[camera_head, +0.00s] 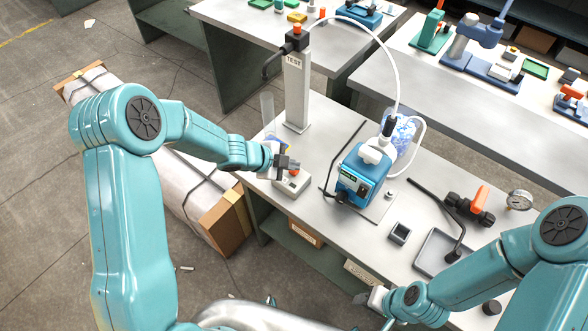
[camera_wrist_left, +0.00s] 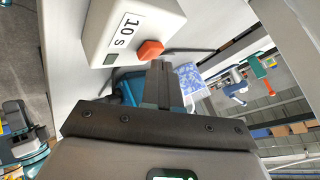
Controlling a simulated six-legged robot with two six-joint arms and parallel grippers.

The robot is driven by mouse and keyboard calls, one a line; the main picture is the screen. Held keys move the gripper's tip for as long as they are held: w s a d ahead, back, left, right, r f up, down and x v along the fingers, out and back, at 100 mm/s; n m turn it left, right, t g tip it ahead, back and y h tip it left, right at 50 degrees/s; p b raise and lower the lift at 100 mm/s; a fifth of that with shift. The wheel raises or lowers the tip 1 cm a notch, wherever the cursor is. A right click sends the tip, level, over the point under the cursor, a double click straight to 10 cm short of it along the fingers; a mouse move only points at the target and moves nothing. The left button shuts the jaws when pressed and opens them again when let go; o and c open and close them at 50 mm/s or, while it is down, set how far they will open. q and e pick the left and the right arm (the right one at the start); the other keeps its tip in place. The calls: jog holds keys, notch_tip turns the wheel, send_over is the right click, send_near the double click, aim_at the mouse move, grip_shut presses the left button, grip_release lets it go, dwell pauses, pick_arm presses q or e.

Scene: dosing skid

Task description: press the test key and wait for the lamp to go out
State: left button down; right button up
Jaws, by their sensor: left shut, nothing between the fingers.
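A small pale box (camera_head: 291,184) with a red key stands at the near left edge of the bench. In the left wrist view the box (camera_wrist_left: 135,22) carries a "10 s" label, a red-orange key (camera_wrist_left: 150,50) and a small dark square (camera_wrist_left: 109,60). My left gripper (camera_head: 287,163) is shut and empty, its fingertips right by the key; I cannot tell if they touch it. A grey post (camera_head: 296,92) labelled "TEST" stands behind, with a black head and an orange-red cap (camera_head: 296,30) on top. My right gripper (camera_head: 366,298) is low in the head view, its fingers unclear.
A blue pump unit (camera_head: 357,178) with white hose stands right of the box. A clear cylinder (camera_head: 268,112) stands beside the post. A grey tray (camera_head: 437,251), an orange-handled valve (camera_head: 478,200) and a gauge (camera_head: 519,200) are further right. A wrapped carton (camera_head: 200,190) lies on the floor.

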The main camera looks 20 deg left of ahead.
aim_at(291, 172)
pick_arm(q)
jog(key=shift+f, duration=0.35)
jog(key=shift+r, duration=0.1)
dwell(0.5)
jog(key=shift+r+p, duration=0.7)
jog(key=shift+r, duration=0.1)
notch_tip(291, 172, up, 5)
jog(key=p, duration=0.5)
jog(key=shift+r, duration=0.1)
dwell(0.4)
